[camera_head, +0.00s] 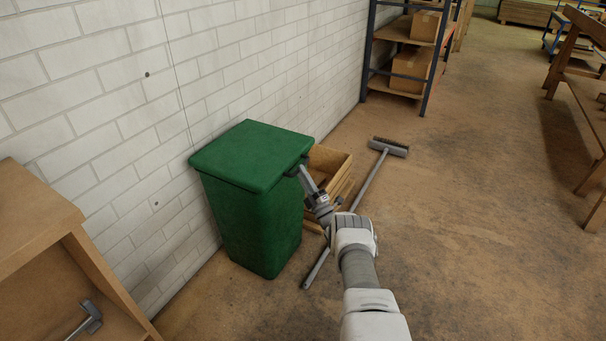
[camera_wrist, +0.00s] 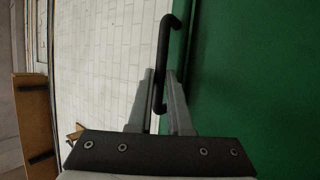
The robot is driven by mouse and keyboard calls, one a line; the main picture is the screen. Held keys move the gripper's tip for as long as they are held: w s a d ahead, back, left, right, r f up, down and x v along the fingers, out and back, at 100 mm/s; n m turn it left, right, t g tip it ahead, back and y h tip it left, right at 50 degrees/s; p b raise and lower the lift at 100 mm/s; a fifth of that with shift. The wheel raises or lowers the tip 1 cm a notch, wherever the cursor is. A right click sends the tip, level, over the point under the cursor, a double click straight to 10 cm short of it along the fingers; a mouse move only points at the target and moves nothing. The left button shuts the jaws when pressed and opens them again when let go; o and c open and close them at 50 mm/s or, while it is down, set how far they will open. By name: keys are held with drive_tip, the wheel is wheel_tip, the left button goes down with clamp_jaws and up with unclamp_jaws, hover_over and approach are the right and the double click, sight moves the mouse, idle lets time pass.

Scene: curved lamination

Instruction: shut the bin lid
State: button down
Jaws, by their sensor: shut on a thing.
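The green bin (camera_head: 255,225) stands against the white brick wall in the head view. Its green lid (camera_head: 250,152) lies flat over the top of the bin, with no clear gap visible. A dark handle sits at the lid's right edge; in the wrist view the black bar handle (camera_wrist: 164,50) runs between my fingers. My gripper (camera_head: 300,172) is at that edge, shut on the handle; it also shows in the wrist view (camera_wrist: 162,100). The green surface (camera_wrist: 255,80) fills the right of the wrist view. The fingers partly hide the handle.
A wooden crate (camera_head: 327,162) stands just right of the bin. A broom (camera_head: 362,190) lies on the floor beyond my arm. A wooden bench (camera_head: 35,215) is at the left.

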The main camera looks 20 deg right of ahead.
drive_tip(key=shift+s+a+f+g, duration=0.15)
drive_tip(key=shift+a+f, duration=0.1)
drive_tip(key=shift+f, duration=0.3)
drive_tip(key=shift+w+a+f+g, duration=0.15)
drive_tip(key=shift+a+f, duration=0.1)
drive_tip(key=shift+f, duration=0.25)
drive_tip(key=c, duration=1.1)
unclamp_jaws()
drive_tip(key=shift+f, duration=0.1)
drive_tip(key=shift+s, duration=0.1)
drive_tip(key=p+v, duration=0.3)
drive_tip(key=v, duration=1.3)
drive_tip(key=shift+s+d, duration=0.2)
drive_tip(key=shift+s, duration=0.2)
